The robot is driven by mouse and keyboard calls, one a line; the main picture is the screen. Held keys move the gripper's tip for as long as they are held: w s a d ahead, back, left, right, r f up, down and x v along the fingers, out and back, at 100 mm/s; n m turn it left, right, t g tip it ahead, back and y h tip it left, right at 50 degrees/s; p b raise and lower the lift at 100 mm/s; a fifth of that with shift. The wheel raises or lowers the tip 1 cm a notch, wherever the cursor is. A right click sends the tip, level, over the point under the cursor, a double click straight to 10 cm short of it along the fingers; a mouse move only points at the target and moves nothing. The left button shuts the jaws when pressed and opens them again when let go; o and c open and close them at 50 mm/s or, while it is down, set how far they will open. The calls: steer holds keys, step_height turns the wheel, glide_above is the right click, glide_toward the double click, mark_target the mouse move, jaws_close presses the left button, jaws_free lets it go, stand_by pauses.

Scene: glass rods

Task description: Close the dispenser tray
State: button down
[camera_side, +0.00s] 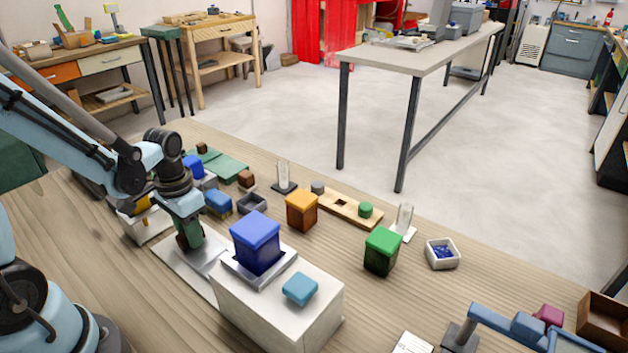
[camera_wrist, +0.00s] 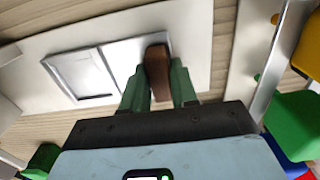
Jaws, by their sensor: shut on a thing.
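The dispenser is a white block (camera_side: 275,305) with a blue hopper (camera_side: 257,242) and a light-blue pad (camera_side: 300,289) on top. The dispenser tray (camera_side: 212,262), a silvery plate, lies drawn out on a pale base to the block's left in the side view. In the wrist view the tray (camera_wrist: 118,62) shows a shallow square recess, with no object visible in it. A brown upright handle (camera_wrist: 157,68) stands at its right end. My gripper (camera_wrist: 160,88) is shut on this handle, a green finger on each side. In the side view my gripper (camera_side: 189,243) is low over the tray and partly hides it.
An orange-brown box (camera_side: 301,210), a green box (camera_side: 381,251) and a white dish of blue bits (camera_side: 442,254) stand right of the dispenser. A wooden strip (camera_side: 345,205) with pegs lies behind. Blue blocks (camera_side: 218,202) crowd behind my gripper.

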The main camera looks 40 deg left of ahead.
mark_target(215, 260)
steer(key=d, duration=0.7)
steer(key=shift+d, duration=0.25)
steer(key=c, duration=1)
jaws_free()
steer(key=shift+o, duration=0.2)
steer(key=shift+r, duration=0.15)
step_height(215, 260, up, 12)
steer(key=shift+c, duration=0.3)
